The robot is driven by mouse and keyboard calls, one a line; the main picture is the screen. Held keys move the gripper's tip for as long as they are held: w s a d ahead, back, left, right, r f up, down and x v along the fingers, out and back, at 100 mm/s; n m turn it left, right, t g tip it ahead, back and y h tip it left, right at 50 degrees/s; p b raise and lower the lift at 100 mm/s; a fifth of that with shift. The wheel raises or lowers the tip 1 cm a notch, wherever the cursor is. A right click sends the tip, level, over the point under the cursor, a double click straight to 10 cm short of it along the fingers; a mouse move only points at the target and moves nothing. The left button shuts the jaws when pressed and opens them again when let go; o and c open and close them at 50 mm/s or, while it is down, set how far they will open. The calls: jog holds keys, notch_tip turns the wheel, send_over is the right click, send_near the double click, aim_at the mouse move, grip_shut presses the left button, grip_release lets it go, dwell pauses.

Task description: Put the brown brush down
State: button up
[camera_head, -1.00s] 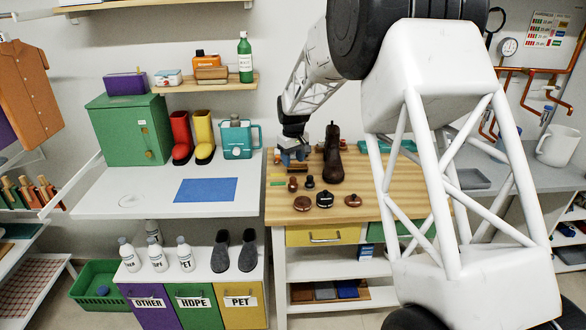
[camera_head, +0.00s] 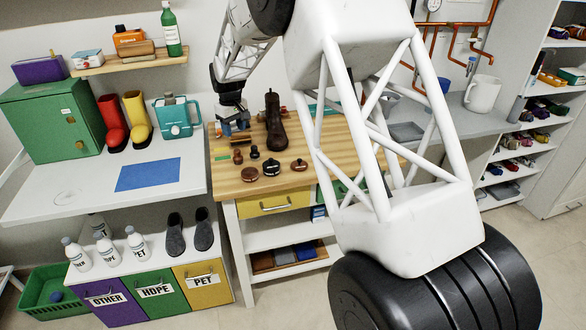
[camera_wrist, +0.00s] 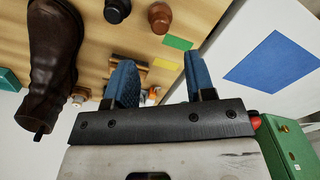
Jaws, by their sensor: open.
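My gripper (camera_head: 234,126) is over the back left of the wooden worktop (camera_head: 225,183). In the wrist view its two blue fingers (camera_wrist: 159,80) are apart, with nothing held between them. A brown brush (camera_wrist: 130,62) seems to lie on the worktop beside and partly behind the left finger in the wrist view. Part of it is hidden by that finger. In the head view the brush (camera_head: 240,139) is small and partly hidden below the gripper.
A dark brown boot (camera_head: 275,125) stands right of the gripper. Round tins (camera_head: 271,168) and small knobbed daubers (camera_head: 238,156) sit in front. Yellow (camera_wrist: 167,64) and green (camera_wrist: 177,42) strips mark the worktop. A white table with a blue mat (camera_head: 148,174) is left.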

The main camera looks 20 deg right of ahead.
jog(key=s+d+r+m, duration=0.1)
jog(key=s+d+r, duration=0.3)
jog(key=s, duration=0.5)
jog(key=s+d+r+m+t, duration=0.1)
jog(key=s+d+r, duration=0.1)
jog(key=s+r, duration=0.6)
jog(key=s+d+r+m, duration=0.1)
jog(key=s+d+r, duration=0.25)
jog(key=s, duration=0.75)
jog(key=s+d+f+m, duration=0.1)
jog(key=s+d, duration=0.1)
jog(key=s, duration=1.2)
jog(key=s+d+f+m+t, duration=0.1)
jog(key=s+m, duration=0.1)
jog(key=s, duration=1.3)
jog(key=shift+d+f+t, duration=0.3)
jog(key=shift+d+f, duration=0.05)
jog(key=shift+o, duration=0.4)
jog(key=o, duration=0.3)
